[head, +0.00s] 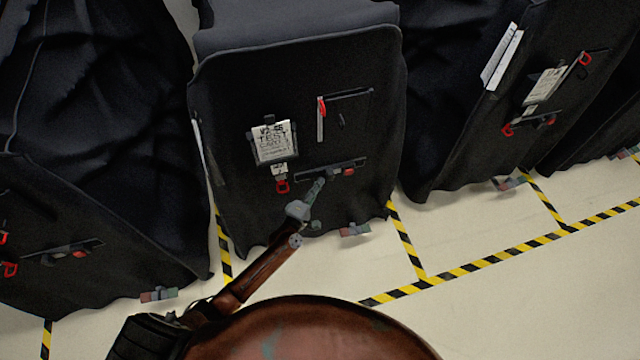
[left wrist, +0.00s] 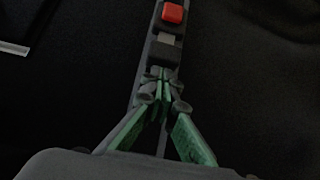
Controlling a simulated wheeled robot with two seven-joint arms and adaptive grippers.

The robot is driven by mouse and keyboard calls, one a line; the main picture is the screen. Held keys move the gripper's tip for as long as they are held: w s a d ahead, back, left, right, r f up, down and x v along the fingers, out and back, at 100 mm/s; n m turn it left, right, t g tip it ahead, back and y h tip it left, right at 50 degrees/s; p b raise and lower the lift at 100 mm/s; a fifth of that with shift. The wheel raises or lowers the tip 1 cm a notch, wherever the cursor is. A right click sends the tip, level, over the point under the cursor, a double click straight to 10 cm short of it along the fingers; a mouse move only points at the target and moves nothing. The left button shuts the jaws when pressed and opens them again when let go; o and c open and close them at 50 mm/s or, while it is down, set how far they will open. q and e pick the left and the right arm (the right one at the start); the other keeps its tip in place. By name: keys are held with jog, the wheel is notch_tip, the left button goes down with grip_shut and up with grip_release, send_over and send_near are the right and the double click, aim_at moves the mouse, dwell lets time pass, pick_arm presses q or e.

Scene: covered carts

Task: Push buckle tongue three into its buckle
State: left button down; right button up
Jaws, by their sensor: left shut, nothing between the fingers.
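A covered cart (head: 230,90) stands in the middle of the head view, with a dark strap low on its front. The buckle (head: 349,171) with a red button sits on that strap; it also shows at the top of the left wrist view (left wrist: 172,13). Below it in the left wrist view is the black tongue (left wrist: 163,53), its grey metal plate visible between the two, lined up with the buckle. How deep the plate sits is hidden. My left gripper (head: 320,183) is shut and empty, its green-padded fingertips (left wrist: 163,74) right behind the tongue; contact is unclear. My right gripper is out of view.
A label pouch (head: 273,142), a red ring (head: 282,187) and an upper strap (head: 350,94) are on the same cover. Other covered carts (head: 110,120) stand on both sides. Yellow-black tape (head: 440,277) marks the pale open floor in front.

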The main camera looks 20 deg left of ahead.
pick_arm(q)
jog(key=a+p+v, duration=0.1)
jog(key=a+v, duration=0.1)
jog(key=v, duration=0.9)
jog(key=shift+f, duration=0.2)
